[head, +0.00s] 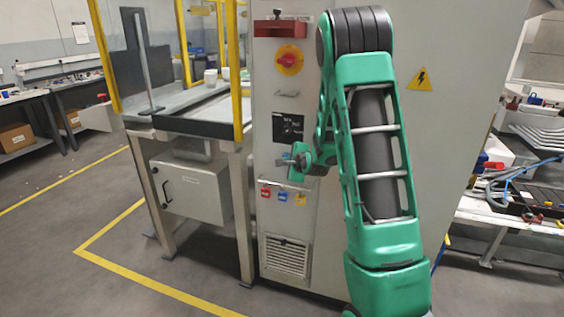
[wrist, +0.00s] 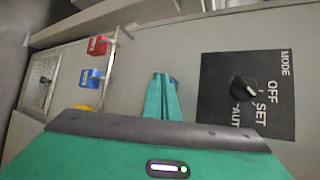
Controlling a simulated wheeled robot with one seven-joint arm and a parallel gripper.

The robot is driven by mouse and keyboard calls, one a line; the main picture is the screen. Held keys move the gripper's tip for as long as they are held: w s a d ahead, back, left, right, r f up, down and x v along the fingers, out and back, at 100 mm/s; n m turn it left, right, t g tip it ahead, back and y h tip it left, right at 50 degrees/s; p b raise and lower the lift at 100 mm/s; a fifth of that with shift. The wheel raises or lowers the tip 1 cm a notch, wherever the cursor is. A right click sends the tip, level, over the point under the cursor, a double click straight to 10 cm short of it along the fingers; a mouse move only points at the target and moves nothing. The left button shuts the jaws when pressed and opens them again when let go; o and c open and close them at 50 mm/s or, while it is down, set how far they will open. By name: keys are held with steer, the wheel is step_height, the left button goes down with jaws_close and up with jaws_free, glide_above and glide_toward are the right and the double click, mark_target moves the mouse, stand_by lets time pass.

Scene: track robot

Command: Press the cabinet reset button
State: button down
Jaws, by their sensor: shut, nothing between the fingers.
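The grey cabinet (head: 440,130) stands in front of me. My gripper (head: 283,161) is in front of its face, below the black mode panel (head: 288,128) and above the coloured padlock-like tags. In the wrist view my gripper (wrist: 162,77) is shut, its green fingers together and pointing at the cabinet face. A small blue round part (wrist: 175,81) shows just beside and behind the fingertips, mostly hidden; it may be the reset button, but I cannot read a label. I cannot tell whether the fingertips touch it. The mode panel (wrist: 215,95) with its black knob (wrist: 243,88) is to the right.
Red (head: 265,192), blue (head: 282,196) and yellow (head: 300,199) tags hang below my gripper by a thin rail (wrist: 112,60). A red rotary switch (head: 289,60) sits higher. A framed workbench (head: 205,110) stands left, a cluttered table (head: 510,215) right.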

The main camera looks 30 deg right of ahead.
steer(key=shift+w+d, duration=0.25)
steer(key=shift+d, duration=0.15)
stand_by(0.7)
steer(key=shift+a, duration=0.1)
steer(key=shift+s+a, duration=0.55)
steer(key=shift+a, duration=0.05)
steer(key=shift+s+a, duration=0.8)
steer(key=shift+a, duration=0.2)
steer(key=shift+s+a, duration=0.75)
steer(key=shift+a, duration=0.25)
